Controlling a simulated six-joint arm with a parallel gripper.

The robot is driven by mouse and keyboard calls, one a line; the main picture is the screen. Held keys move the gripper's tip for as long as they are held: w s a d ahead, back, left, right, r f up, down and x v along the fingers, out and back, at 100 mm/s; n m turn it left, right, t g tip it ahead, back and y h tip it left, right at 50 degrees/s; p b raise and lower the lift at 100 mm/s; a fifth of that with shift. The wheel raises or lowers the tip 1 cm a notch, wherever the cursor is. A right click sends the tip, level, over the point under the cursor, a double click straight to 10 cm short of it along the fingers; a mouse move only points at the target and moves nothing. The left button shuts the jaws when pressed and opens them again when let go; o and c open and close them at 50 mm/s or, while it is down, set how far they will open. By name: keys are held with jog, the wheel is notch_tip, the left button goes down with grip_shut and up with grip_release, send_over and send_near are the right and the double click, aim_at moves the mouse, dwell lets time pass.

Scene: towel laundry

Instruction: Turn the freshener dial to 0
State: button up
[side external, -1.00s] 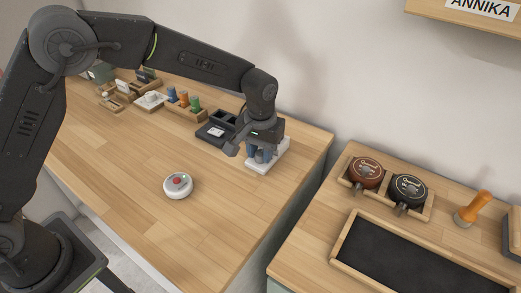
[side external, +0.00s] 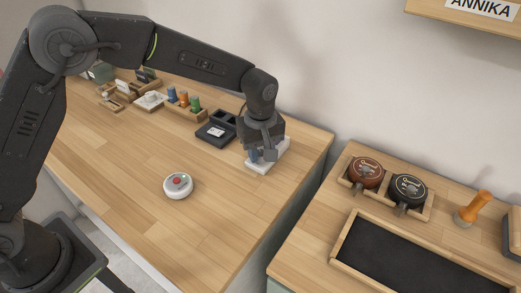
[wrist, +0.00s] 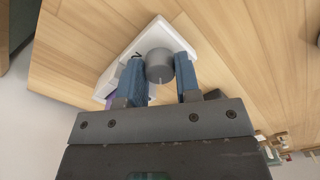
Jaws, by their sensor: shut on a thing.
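The freshener is a white unit with a flat plate (side external: 258,168) near the right end of the wooden counter. Its white plate (wrist: 172,30) fills the upper middle of the wrist view. The dial (wrist: 160,64) is a round grey knob on that plate. My gripper (wrist: 160,72) is shut on the dial, with one blue finger on each side of it. In the side view my gripper (side external: 258,157) points down at the unit and hides the dial. A small dark mark shows on the plate beside the left finger; I cannot read it.
A black tray (side external: 212,134) sits just left of the freshener. Wooden holders (side external: 188,113) with coloured items line the back. A gap separates the second counter (side external: 300,250) at right.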

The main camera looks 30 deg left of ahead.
jog(key=shift+n, duration=1.1)
jog(key=o, duration=0.9)
